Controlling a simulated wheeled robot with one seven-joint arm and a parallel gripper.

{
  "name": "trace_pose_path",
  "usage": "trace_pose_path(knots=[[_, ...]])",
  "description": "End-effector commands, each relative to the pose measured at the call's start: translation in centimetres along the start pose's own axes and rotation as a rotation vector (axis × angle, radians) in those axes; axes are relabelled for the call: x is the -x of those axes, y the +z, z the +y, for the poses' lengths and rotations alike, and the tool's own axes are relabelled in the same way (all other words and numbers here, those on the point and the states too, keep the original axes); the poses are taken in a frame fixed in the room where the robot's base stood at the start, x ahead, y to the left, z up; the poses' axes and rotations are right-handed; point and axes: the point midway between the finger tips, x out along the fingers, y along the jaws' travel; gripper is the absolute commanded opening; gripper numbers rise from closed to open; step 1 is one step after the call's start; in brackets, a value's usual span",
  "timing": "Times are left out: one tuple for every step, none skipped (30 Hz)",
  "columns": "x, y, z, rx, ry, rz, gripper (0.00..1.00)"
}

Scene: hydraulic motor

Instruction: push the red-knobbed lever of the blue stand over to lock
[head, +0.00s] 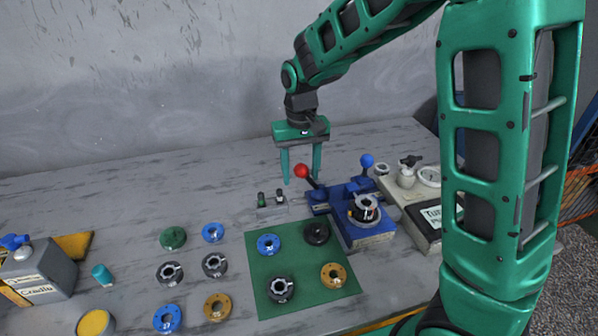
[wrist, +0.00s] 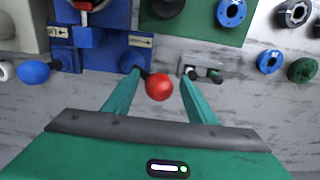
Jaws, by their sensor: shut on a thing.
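The blue stand (head: 372,238) is right of centre on the table, with a dark ringed part (head: 366,206) on it. Its red-knobbed lever (head: 302,171) sticks out at the stand's left back corner, leaning left. The red knob shows between my fingers in the wrist view (wrist: 159,87). A lever with a blue knob (head: 367,160) is on the stand's right back side. The exact contact is hard to see.
A small grey holder with two little pegs (head: 272,203) is close to the left of the lever. A green mat (head: 262,290) with several flanges lies in front. A grey machine with a gauge (head: 420,195) stands right of the stand. The table behind is clear.

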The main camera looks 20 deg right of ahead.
Motion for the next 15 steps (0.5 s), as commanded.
trace_pose_path(knots=[[0.3,0.0,-0.3,0.006,-0.004,0.001,0.45],[0.5,0.0,-0.3,0.006,-0.004,0.002,0.45],[0.8,0.0,-0.2,0.005,-0.004,0.003,0.45],[1.0,-0.1,-0.2,0.005,-0.003,0.003,0.45],[1.2,-0.1,-0.2,0.004,-0.003,0.003,0.45],[1.5,-0.1,-0.1,0.003,-0.003,0.003,0.45],[1.8,-0.1,-0.1,0.003,-0.003,0.003,0.45],[2.0,-0.1,-0.1,0.002,-0.003,0.004,0.45],[2.3,-0.1,-0.1,0.002,-0.003,0.005,0.45],[2.5,-0.1,-0.1,0.002,-0.003,0.005,0.45],[2.7,-0.1,-0.1,0.002,-0.003,0.005,0.45],[3.0,-0.1,-0.1,0.002,-0.002,0.004,0.45],[3.2,-0.1,-0.1,0.002,-0.002,0.005,0.45],[3.4,-0.1,-0.1,0.001,-0.002,0.005,0.45],[3.7,-0.1,-0.1,0.001,-0.002,0.005,0.45]])
